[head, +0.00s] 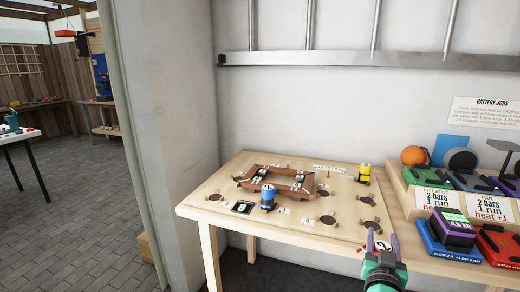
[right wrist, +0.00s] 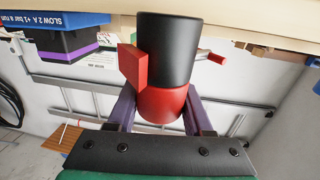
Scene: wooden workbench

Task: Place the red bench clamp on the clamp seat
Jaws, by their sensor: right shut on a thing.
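My right gripper (head: 378,242) is at the front right edge of the wooden workbench (head: 290,232). In the right wrist view, its purple fingers (right wrist: 163,112) are shut on the red bench clamp (right wrist: 160,103), a red and black cylinder with a red side block and a red-tipped lever. In the head view the gripper mostly hides the clamp; a white numbered top shows between the fingers. Several dark round seats lie on the bench, one at the front middle (head: 328,219) and one at the right (head: 369,199). I cannot tell which is the clamp seat. My left gripper is out of view.
A blue clamp (head: 267,196) stands at the front left of the bench and a yellow clamp (head: 363,172) at the back right. A stepped rack (head: 415,205) with chargers and batteries fills the right. A wall stands behind.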

